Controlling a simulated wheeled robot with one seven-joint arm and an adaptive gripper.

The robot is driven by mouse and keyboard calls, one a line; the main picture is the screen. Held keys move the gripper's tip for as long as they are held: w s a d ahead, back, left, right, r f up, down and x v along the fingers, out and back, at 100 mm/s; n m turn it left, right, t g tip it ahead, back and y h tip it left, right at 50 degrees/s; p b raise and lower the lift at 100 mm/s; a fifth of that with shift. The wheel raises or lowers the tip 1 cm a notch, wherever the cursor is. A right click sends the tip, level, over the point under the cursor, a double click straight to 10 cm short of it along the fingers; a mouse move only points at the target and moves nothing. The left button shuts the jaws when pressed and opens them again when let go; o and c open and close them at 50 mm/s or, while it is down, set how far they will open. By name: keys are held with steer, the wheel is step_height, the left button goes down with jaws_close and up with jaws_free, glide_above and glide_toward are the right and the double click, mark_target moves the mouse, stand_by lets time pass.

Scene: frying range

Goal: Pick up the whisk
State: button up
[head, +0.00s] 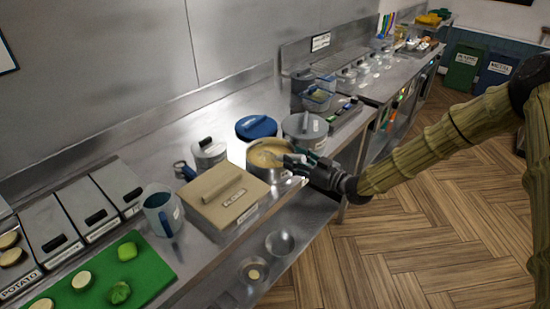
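My gripper (298,163) is at the right rim of a round metal pot (254,166) holding a yellow-beige mixture (266,153). Its dark and teal fingers reach in from the right, over or against the rim. The fingers are small and overlap the rim, so I cannot tell whether they are open or shut, or whether they hold anything. I cannot clearly make out a whisk; it may be hidden by the gripper or too small to tell.
A lidded beige box (212,198) stands close left of the pot. A grey lidded pot (304,127) and a blue lid (256,127) are behind it. A blue jug (160,212) and green board (145,275) are nearer left. Open wooden floor (420,230) lies right.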

jaws_close()
steer(key=shift+r, duration=0.15)
